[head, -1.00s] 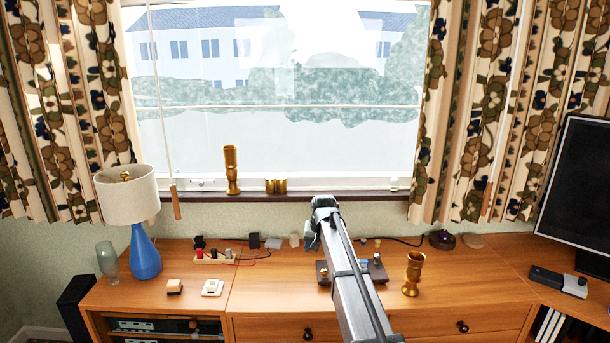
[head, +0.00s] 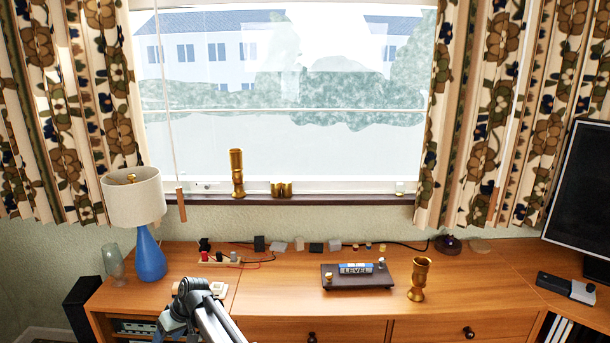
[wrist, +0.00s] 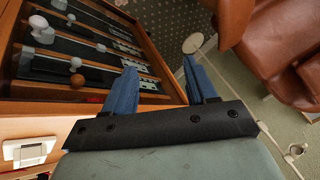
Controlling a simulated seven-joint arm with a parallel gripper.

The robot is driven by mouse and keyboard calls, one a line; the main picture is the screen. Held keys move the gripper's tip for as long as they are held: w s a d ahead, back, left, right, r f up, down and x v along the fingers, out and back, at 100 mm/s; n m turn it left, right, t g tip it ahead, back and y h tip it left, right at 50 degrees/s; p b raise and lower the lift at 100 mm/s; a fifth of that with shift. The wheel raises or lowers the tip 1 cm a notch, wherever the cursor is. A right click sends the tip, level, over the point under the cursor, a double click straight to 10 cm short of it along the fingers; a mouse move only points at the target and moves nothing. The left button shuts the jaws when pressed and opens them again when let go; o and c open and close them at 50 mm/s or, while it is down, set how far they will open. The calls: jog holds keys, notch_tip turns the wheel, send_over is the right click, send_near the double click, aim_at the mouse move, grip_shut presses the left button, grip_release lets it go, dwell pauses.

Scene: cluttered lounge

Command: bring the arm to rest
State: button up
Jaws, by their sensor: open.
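My gripper (head: 178,318) is at the lower left in the head view, low in front of the wooden sideboard (head: 290,285). It hides part of a white switch box (head: 218,289) on the sideboard's top. In the wrist view my gripper (wrist: 165,85) shows two blue fingers standing apart with nothing between them. Beyond the fingers are the sideboard's open front with dark equipment (wrist: 95,65) and the green carpet (wrist: 225,90).
A blue lamp (head: 149,255) and a glass (head: 113,262) stand at the sideboard's left end. A brass goblet (head: 418,278) and a dark stand marked LEVEL (head: 358,280) are at centre right. A brown leather chair (wrist: 275,45) shows in the wrist view.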

jog(key=s+f, duration=0.4)
jog(key=s+d+f+m+g+h, duration=0.1)
jog(key=s+d+f+m, duration=0.15)
jog(key=d+f, duration=0.7)
jog(key=s+d+f+m+h, duration=0.15)
jog(key=s+d+f, duration=0.4)
jog(key=d, duration=0.75)
jog(key=s+d+f+m+g+h, duration=0.1)
jog(key=s+d+f+h, duration=0.1)
jog(key=d+f, duration=0.85)
jog(key=s+d+f+m+g+h, duration=0.1)
jog(key=s+d+f+m+g, duration=0.1)
jog(key=s+d, duration=0.9)
jog(key=s+d+f+m+g, duration=0.2)
jog(key=s+d+f, duration=0.3)
jog(key=s+d, duration=0.7)
jog(key=s+m, duration=0.1)
jog(key=s, duration=0.2)
jog(key=shift+d+h, duration=0.3)
jog(key=shift+h, duration=0.05)
